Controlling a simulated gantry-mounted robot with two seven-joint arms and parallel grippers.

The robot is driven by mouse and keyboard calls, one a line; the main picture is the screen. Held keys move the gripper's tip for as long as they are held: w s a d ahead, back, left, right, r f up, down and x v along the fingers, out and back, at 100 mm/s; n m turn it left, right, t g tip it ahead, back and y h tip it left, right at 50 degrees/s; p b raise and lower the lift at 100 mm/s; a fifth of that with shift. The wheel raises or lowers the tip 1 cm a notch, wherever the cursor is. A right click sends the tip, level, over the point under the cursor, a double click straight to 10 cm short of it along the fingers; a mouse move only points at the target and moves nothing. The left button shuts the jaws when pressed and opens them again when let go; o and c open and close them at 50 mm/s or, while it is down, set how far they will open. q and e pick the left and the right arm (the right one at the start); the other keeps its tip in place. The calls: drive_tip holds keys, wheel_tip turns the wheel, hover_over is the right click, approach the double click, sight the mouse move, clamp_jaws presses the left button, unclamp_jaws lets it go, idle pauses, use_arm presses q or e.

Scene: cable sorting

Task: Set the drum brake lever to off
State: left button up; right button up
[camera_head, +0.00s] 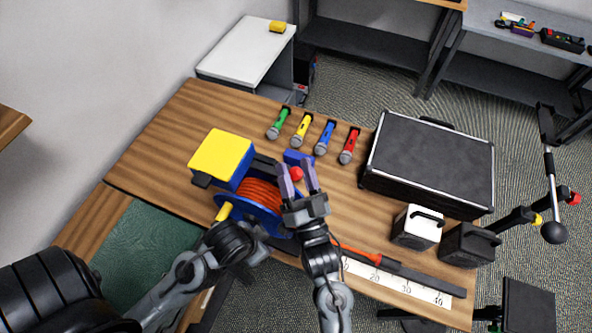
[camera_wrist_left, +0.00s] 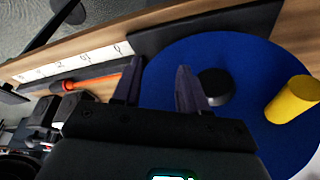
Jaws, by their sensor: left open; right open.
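The cable drum has blue flanges (camera_head: 237,205) and orange cable (camera_head: 263,192) wound on it. A red round knob (camera_head: 296,173), apparently the brake lever's, shows beside a small blue block (camera_head: 294,156) right of the drum. My right gripper (camera_head: 295,167) is open, its fingers on either side of the knob in the head view; contact cannot be told. My left gripper (camera_wrist_left: 157,72) is open and empty in the left wrist view, by the blue flange (camera_wrist_left: 235,55), its black hub (camera_wrist_left: 214,83) and yellow handle (camera_wrist_left: 294,99). In the head view its fingers are hidden.
A yellow-topped box (camera_head: 222,156) stands by the drum. Several coloured microphones (camera_head: 302,127) lie at the table's back edge. A black case (camera_head: 428,160) and two small boxes (camera_head: 416,226) stand right. A numbered white strip (camera_head: 395,286) and red-orange cable end (camera_head: 358,252) lie in front.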

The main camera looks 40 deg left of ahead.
drive_tip(key=b+v, duration=0.1)
drive_tip(key=v, duration=0.9)
drive_tip(key=shift+s+d, duration=0.2)
drive_tip(key=shift+d, duration=0.15)
drive_tip(key=shift+f, duration=0.1)
